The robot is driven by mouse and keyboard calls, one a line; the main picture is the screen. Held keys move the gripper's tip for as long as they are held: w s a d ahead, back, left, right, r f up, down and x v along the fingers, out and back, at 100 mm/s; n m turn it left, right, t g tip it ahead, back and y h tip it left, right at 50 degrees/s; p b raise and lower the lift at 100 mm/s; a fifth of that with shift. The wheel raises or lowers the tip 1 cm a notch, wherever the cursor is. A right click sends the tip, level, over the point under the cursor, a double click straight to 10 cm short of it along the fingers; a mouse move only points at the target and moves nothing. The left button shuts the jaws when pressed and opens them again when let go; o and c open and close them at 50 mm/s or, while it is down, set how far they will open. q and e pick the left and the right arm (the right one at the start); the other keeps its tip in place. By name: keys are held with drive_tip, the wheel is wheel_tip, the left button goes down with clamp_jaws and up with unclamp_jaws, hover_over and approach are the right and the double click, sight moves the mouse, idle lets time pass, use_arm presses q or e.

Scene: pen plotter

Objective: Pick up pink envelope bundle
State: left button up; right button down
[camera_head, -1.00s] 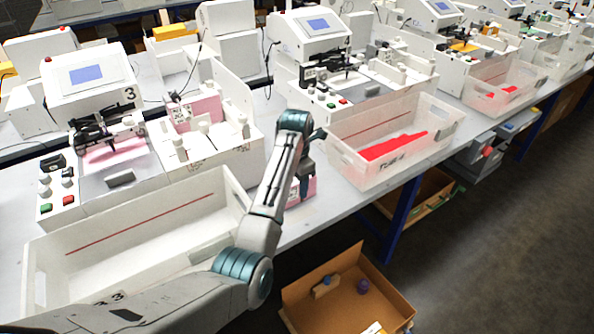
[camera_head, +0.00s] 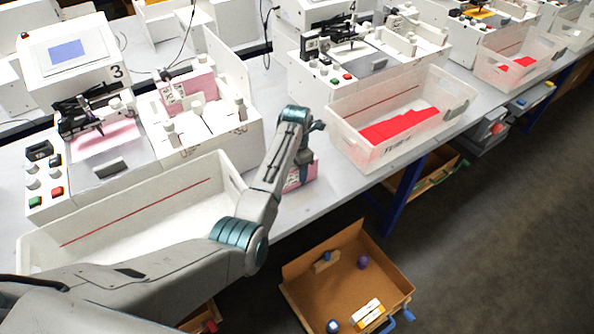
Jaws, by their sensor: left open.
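A pink envelope bundle (camera_head: 303,175) with a white label lies on the grey table, just right of the empty white bin of station 3. My left arm comes in from the lower left and covers part of it. My left gripper (camera_head: 306,151) is open and is above the bundle, mostly hidden behind my own arm. I cannot tell whether its fingers are around the bundle or only over it. Another pink stack (camera_head: 190,88) stands in the feeder of plotter 3. My right gripper is not in view.
The white bin (camera_head: 140,214) is left of the bundle. A translucent bin (camera_head: 345,142) with red envelopes stands to the right. A small bare table strip lies around the bundle.

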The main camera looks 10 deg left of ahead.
use_arm(q)
drive_tip(key=shift+s+f, duration=0.2)
drive_tip(key=shift+f, duration=0.6)
drive_tip(key=shift+w+f, duration=0.15)
drive_tip(key=shift+f, duration=0.1)
drive_tip(key=c, duration=1.1)
drive_tip(key=shift+c, duration=0.2)
drive_tip(key=shift+r, duration=0.15)
